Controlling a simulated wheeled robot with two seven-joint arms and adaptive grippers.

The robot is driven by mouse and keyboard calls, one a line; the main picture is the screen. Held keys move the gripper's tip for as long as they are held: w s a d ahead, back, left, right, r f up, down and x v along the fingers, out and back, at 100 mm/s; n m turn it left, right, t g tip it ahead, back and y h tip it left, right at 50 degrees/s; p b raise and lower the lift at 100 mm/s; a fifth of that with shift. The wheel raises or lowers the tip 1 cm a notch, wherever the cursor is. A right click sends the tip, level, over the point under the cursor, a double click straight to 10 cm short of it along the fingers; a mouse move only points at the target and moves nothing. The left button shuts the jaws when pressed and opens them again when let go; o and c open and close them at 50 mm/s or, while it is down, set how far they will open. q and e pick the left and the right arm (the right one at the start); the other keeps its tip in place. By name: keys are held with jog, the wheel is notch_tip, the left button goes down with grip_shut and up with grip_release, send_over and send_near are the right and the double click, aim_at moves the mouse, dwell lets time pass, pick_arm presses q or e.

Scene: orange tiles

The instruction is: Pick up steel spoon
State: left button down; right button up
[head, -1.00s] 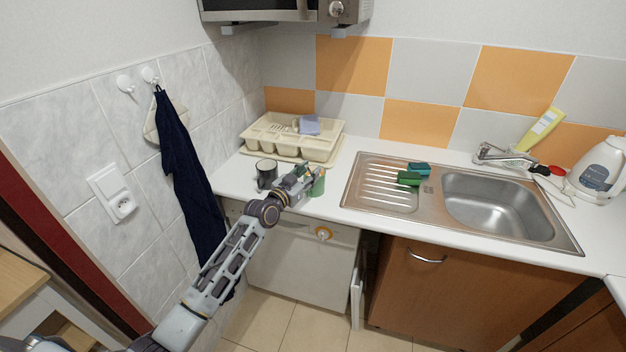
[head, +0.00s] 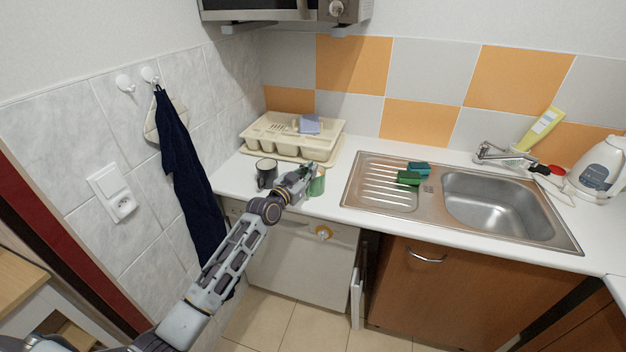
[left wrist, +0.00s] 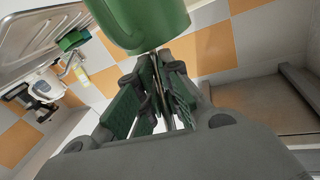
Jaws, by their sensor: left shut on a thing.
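My left gripper (head: 306,176) is over the counter, right beside a green mug (head: 318,186). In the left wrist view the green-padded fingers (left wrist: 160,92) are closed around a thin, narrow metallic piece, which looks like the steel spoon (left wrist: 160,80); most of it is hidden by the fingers. The green mug fills the top of that view (left wrist: 145,22), just beyond the fingertips. The spoon cannot be made out in the head view. My right gripper is not in view.
A dark mug (head: 266,172) stands left of the gripper. A cream dish rack (head: 290,137) with a bluish cloth is behind. The steel sink (head: 380,184) with green sponges (head: 409,178) lies to the right. A dark towel (head: 186,180) hangs on the left wall.

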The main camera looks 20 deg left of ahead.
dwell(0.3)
pick_arm(q)
jog(key=shift+r, duration=0.95)
notch_tip(320, 180, up, 7)
jog(key=shift+f, duration=0.1)
jog(key=shift+r, duration=0.65)
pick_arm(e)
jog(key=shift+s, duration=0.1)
pick_arm(q)
jog(key=shift+r, duration=0.1)
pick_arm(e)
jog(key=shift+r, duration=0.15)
